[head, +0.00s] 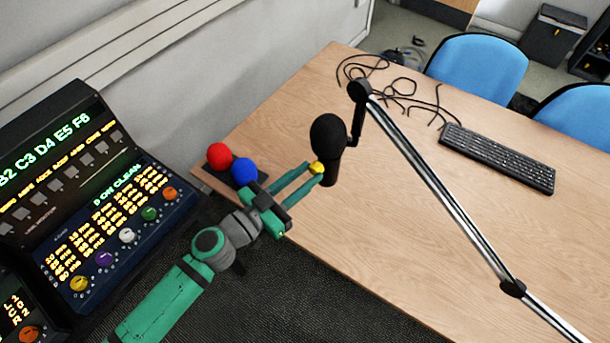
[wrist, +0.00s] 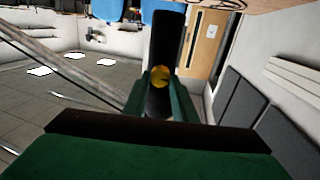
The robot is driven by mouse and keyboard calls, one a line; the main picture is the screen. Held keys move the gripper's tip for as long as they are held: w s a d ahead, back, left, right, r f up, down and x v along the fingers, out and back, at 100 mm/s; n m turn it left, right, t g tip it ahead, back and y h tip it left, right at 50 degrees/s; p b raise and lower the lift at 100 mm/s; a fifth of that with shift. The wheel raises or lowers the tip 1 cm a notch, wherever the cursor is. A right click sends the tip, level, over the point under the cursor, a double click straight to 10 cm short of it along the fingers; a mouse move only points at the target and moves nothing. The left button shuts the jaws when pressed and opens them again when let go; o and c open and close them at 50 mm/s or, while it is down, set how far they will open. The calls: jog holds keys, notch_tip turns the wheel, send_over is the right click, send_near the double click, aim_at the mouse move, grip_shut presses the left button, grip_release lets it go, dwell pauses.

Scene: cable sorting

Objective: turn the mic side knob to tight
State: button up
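The black microphone (head: 328,135) hangs from a jointed boom arm above the wooden table. A yellow side knob (head: 317,168) sits low on the mic's near side; it also shows in the wrist view (wrist: 159,77), in front of the dark mic body (wrist: 167,40). My gripper (head: 314,172) has its two green fingers on either side of the knob, with the tips close against it. It looks shut on the knob. In the wrist view the fingers (wrist: 159,88) flank the knob with no clear gap. No tight or loose marking can be made out.
The silver boom arm (head: 435,180) slants across the table to the lower right. Red (head: 219,155) and blue (head: 244,171) balls stand beside my gripper. A lit console (head: 110,220) is at left. A keyboard (head: 497,158) and loose cables (head: 400,90) lie farther back.

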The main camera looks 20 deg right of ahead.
jog(key=c, duration=0.4)
jog(key=m, duration=0.3)
jog(key=shift+m, duration=0.4)
jog(key=m, duration=0.4)
jog(key=shift+s+d+y, duration=0.1)
jog(key=shift+y, duration=0.2)
jog(key=m, duration=0.4)
jog(key=shift+m, duration=0.3)
jog(key=shift+m+t, duration=0.3)
jog(key=shift+m, duration=2.2)
